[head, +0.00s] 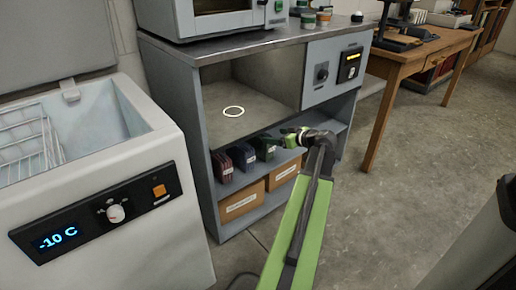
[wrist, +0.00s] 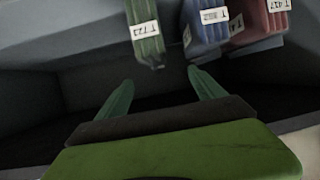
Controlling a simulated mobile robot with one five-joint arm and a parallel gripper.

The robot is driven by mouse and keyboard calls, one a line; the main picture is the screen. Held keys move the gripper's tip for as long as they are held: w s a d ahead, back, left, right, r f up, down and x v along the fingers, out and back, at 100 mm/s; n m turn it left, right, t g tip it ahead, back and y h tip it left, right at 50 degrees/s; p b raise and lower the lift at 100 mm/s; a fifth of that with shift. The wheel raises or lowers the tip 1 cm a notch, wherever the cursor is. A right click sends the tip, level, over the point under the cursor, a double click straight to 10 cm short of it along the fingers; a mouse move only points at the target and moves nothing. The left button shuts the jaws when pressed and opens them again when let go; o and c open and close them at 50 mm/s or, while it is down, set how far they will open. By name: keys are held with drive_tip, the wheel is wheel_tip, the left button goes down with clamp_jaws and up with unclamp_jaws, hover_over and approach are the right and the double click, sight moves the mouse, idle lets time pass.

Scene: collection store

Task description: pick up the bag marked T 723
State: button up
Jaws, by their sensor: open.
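The bag marked T 723 (wrist: 143,32) is dark green with a white label. It also shows in the head view as the rightmost of the bags (head: 266,149) on the cabinet's middle shelf. My gripper (wrist: 162,88) is open and empty. In the wrist view the bag's near end lies above and between my two fingertips, with a visible gap to each. In the head view my gripper (head: 290,138) is just right of the green bag, at shelf height. Whether it touches the bag cannot be told.
A blue bag (wrist: 207,22) and a red bag marked T 427 (wrist: 264,16) stand beside the green one. Cardboard boxes (head: 242,203) sit on the shelf below. An open freezer (head: 150,240) stands left.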

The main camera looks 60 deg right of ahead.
sight(264, 135)
drive_tip(key=b+x, duration=0.1)
drive_tip(key=x, duration=0.4)
drive_tip(key=shift+w+d+f+b, duration=0.25)
drive_tip(key=shift+b, duration=0.1)
drive_tip(key=x, duration=0.1)
drive_tip(key=b+x, duration=0.1)
drive_tip(key=x, duration=0.1)
drive_tip(key=b+x, duration=0.1)
drive_tip(key=x, duration=0.1)
drive_tip(key=shift+d+f, duration=0.15)
drive_tip(key=shift+d, duration=0.15)
clamp_jaws()
